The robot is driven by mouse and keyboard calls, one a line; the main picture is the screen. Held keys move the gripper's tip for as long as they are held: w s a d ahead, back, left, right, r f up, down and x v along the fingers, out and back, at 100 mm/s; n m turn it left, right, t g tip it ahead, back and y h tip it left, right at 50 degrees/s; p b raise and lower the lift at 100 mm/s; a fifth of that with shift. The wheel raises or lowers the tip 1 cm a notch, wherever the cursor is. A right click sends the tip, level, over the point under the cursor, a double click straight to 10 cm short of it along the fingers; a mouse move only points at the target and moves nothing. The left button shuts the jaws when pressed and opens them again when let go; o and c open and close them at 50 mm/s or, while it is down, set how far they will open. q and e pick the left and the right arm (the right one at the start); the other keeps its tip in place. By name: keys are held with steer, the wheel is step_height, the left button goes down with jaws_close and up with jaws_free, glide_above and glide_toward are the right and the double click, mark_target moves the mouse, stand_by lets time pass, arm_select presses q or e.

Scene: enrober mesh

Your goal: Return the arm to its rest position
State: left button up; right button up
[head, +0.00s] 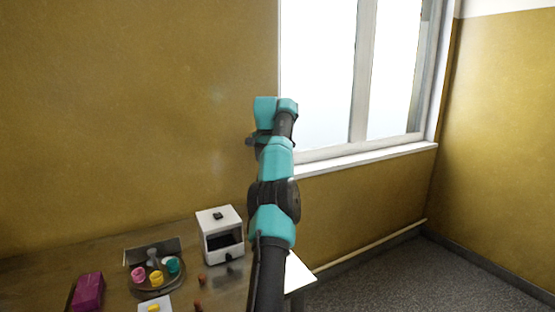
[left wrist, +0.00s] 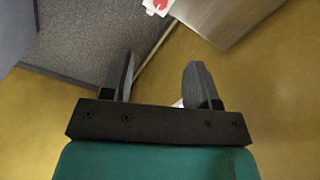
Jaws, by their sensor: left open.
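My left gripper (left wrist: 158,82) shows in the left wrist view with its two dark fingers apart and nothing between them. Yellow wall, grey floor and part of a wooden surface show beyond it. In the head view one teal and black arm of mine rises from the bottom edge, in front of the wall and window. Its gripper fingers cannot be made out there. My right gripper is not identifiable in either view.
The wooden table (head: 50,272) holds a white box-shaped machine (head: 215,223), a dark round tray (head: 146,293) with pink, yellow and teal cups, a purple block (head: 88,291) and small brown pieces. A window (head: 320,70) is behind the arm. Floor (head: 430,275) at right is clear.

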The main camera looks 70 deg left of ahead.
stand_by(0.4)
arm_select(q)
steer(key=w+d+f+m, duration=0.1)
steer(key=w+d+f, duration=0.2)
steer(key=w+f, duration=0.75)
steer(key=w+d+f+m, duration=0.1)
steer(key=w+d+f, duration=0.2)
steer(key=w+f, duration=0.8)
steer(key=w+d+f+m+t+h, duration=0.1)
steer(key=w+d+f, duration=0.3)
steer(key=d+f, duration=0.6)
steer(key=w+d+f+h, duration=0.1)
steer(key=w+d+f, duration=0.3)
steer(key=d+f, duration=0.65)
steer(key=s+d+f, duration=0.2)
steer(key=d+f, duration=0.3)
steer(key=d, duration=0.3)
steer(key=s+d+f+h, duration=0.1)
steer(key=s+d+f, duration=0.25)
steer(key=d, duration=0.45)
steer(key=s+d+f, duration=0.2)
steer(key=d+f, duration=0.3)
steer(key=d, duration=0.3)
steer(key=s+d+f, duration=0.1)
steer(key=s+d, duration=1.3)
steer(key=s, duration=0.3)
steer(key=shift+s+d+f+h, duration=0.25)
steer(key=shift+d+f+h, duration=0.1)
steer(key=shift+d+h, duration=0.05)
